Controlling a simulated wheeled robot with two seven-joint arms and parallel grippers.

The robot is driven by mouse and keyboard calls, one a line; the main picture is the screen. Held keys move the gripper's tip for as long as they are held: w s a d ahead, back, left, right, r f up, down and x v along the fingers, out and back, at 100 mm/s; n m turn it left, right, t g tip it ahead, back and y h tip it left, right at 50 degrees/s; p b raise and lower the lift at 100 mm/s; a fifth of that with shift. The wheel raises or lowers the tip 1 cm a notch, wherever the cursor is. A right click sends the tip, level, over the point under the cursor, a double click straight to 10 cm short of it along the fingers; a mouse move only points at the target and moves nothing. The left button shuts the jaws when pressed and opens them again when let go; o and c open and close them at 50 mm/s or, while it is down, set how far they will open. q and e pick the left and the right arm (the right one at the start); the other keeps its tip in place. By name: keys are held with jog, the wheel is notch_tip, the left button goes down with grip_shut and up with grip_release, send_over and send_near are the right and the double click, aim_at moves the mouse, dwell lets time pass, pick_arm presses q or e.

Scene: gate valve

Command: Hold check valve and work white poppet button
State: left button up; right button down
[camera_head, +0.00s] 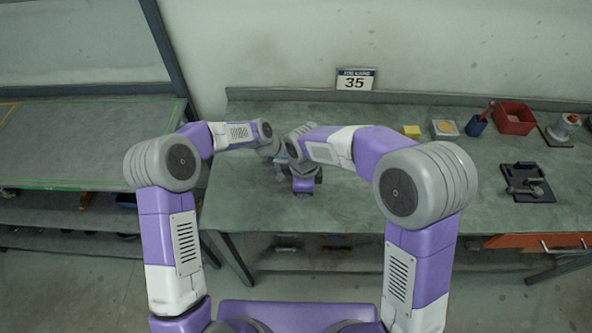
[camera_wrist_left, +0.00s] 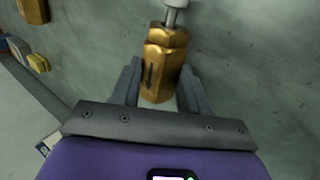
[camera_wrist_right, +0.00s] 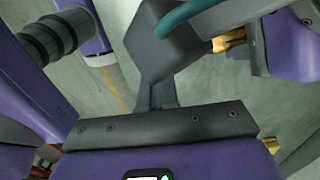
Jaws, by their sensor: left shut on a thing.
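The brass check valve (camera_wrist_left: 163,62) is between the two fingers of my left gripper (camera_wrist_left: 158,88), which is shut on its hexagonal body. At its upper end are a metal stem and the whitish poppet button (camera_wrist_left: 176,4), cut by the frame's top edge. Part of the brass valve also shows in the right wrist view (camera_wrist_right: 230,40), beside a dark finger. My right gripper's fingers (camera_wrist_right: 158,95) appear together, with a large dark grey block and teal curved band at their far end. I cannot tell what that block is. In the head view, forearms and hands largely hide the valve.
On the bench's right stand a yellow block (camera_head: 411,131), a blue cup (camera_head: 476,126), a red bin (camera_head: 514,118) and a dark plate with a metal fitting (camera_head: 527,183). The bench's front middle is mostly clear.

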jog(key=shift+f, duration=1.6)
jog(key=shift+f, duration=0.1)
dwell(0.7)
